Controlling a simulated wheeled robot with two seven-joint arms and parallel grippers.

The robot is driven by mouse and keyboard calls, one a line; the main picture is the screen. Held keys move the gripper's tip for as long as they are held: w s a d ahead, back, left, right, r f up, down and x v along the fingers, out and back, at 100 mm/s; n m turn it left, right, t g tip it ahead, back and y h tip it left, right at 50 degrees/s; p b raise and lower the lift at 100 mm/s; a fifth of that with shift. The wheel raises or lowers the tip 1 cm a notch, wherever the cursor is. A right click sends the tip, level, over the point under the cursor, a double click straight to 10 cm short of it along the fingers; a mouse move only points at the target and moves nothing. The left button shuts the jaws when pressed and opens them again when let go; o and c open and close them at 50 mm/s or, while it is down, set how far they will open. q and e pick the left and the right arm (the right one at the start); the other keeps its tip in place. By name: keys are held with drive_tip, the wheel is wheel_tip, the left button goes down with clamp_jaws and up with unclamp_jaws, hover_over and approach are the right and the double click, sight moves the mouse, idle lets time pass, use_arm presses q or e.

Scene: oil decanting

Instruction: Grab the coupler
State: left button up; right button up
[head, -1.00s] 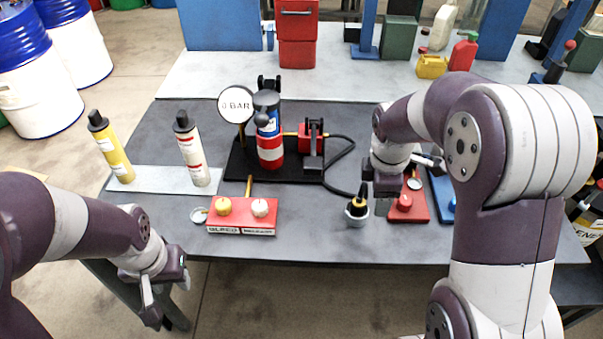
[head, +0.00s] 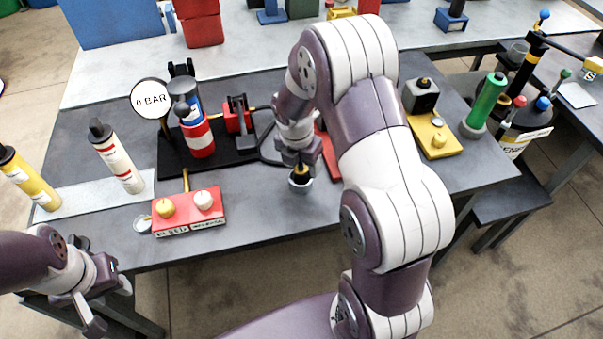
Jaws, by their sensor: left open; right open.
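The coupler (head: 299,173), a small dark and brass-coloured fitting, stands upright in a small cup (head: 300,186) on the grey table. My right gripper (head: 299,161) points down right over the coupler, open, with its fingers at the coupler's top. The gripper hides part of the coupler, and I cannot tell whether the fingers touch it. My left gripper (head: 97,315) is open and empty, low at the left, in front of the table edge.
A pump stand with a red-and-blue cylinder (head: 196,133) and a 0 BAR gauge (head: 151,98) is left of my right gripper. A red bleed block (head: 188,213) lies in front.

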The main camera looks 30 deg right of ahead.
drive_tip(key=shift+d+f, duration=0.1)
drive_tip(key=shift+f, duration=0.6)
drive_tip(key=shift+w+f, duration=0.25)
drive_tip(key=shift+w, duration=0.05)
drive_tip(key=shift+s+r, duration=0.1)
drive_tip(key=shift+s, duration=0.05)
drive_tip(key=c, duration=1.1)
clamp_jaws()
